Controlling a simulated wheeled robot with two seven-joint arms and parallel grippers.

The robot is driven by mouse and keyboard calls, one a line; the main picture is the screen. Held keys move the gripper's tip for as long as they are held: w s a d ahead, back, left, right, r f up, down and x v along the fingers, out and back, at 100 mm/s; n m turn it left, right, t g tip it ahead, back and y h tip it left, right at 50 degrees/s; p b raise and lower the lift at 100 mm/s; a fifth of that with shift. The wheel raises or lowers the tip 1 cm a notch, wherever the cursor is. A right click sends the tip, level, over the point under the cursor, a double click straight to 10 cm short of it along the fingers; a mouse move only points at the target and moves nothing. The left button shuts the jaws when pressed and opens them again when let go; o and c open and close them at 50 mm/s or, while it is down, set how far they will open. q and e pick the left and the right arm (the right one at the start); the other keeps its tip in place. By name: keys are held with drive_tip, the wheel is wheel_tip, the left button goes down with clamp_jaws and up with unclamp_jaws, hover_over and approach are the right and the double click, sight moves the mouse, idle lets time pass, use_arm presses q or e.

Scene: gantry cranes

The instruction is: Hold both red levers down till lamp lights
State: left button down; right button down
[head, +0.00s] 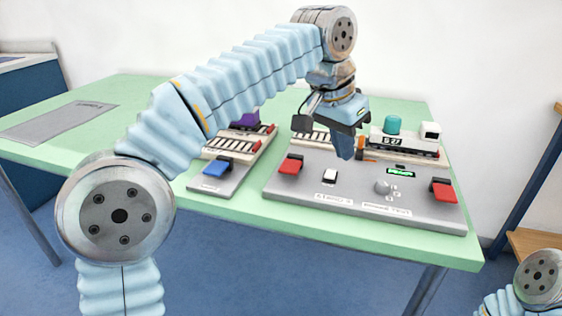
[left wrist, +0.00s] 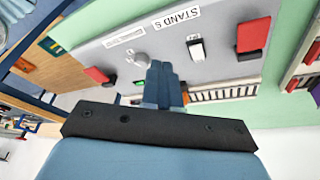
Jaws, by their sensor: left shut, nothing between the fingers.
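A grey panel (head: 350,201) on the green table carries two red levers. The left red lever (head: 291,164) is near its front left corner, and the right red lever (head: 443,190) is near its right end. The levers also show in the left wrist view, one at upper right (left wrist: 253,36) and one at left (left wrist: 97,75). My left gripper (head: 345,152) is shut and empty above the panel, between the levers and apart from both. Its fingertips also show in the left wrist view (left wrist: 162,72). I cannot pick out the lamp. My right gripper is out of view.
The panel also holds a white switch (head: 330,176), a grey knob (head: 382,187) and a lit green display (head: 400,173). A white model with a turquoise cylinder (head: 392,124) stands behind. A second panel with a blue lever (head: 216,167) lies left. A grey mat (head: 55,122) lies far left.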

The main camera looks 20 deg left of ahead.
use_arm(q)
drive_tip(key=a+r+n+y, duration=0.1)
drive_tip(key=a+r+n, duration=0.2)
drive_tip(key=a, duration=0.3)
drive_tip(key=a+r+n+y, duration=0.1)
drive_tip(key=a+r+n, duration=0.2)
drive_tip(key=a, duration=0.4)
drive_tip(key=shift+n, duration=0.4)
drive_tip(key=shift+w+d, duration=0.1)
drive_tip(key=shift+w, duration=0.05)
approach(282, 170)
drive_tip(key=x, duration=0.5)
drive_tip(key=shift+w+d+f, duration=0.1)
drive_tip(key=shift+d, duration=0.05)
drive_tip(key=shift+f, duration=0.65)
